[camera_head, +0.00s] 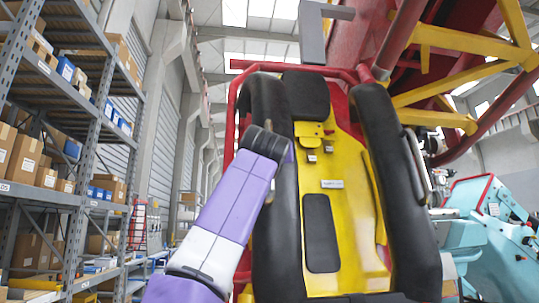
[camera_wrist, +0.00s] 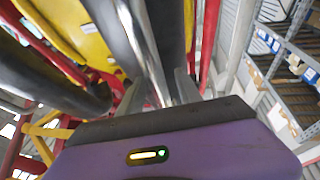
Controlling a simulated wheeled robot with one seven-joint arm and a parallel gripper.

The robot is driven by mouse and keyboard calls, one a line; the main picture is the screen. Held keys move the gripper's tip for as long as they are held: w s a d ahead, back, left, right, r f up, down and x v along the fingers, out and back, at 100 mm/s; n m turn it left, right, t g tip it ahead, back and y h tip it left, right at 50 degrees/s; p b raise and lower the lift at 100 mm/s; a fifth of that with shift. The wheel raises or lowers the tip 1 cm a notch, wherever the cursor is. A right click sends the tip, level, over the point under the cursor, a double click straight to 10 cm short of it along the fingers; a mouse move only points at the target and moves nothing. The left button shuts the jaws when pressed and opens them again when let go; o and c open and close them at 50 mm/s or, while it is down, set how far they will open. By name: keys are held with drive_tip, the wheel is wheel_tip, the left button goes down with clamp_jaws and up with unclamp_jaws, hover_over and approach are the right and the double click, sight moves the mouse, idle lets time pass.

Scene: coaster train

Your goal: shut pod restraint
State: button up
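The ride pod has a yellow seat (camera_head: 345,215) with a black headrest and two raised-looking black padded restraint arms. The left pad (camera_head: 272,230) is partly hidden by my arm; the right pad (camera_head: 395,190) carries a metal side handle (camera_head: 416,165). My gripper (camera_head: 268,143) is at the upper part of the left pad, and its fingers are hidden there. In the wrist view, my gripper (camera_wrist: 160,90) has its two fingers apart, on either side of a shiny metal bar (camera_wrist: 146,45) beside a black pad (camera_wrist: 62,85). Firm contact with the bar is not clear.
Grey shelving (camera_head: 80,150) with cardboard boxes stands on the left. A red frame surrounds the seat, with yellow beams (camera_head: 440,90) at upper right. A grey bracket (camera_head: 312,35) hangs above the headrest. Teal machinery (camera_head: 490,245) is at lower right.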

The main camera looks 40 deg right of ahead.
drive_tip(key=v, duration=0.8)
drive_tip(key=shift+b, duration=0.4)
drive_tip(key=shift+w, duration=0.1)
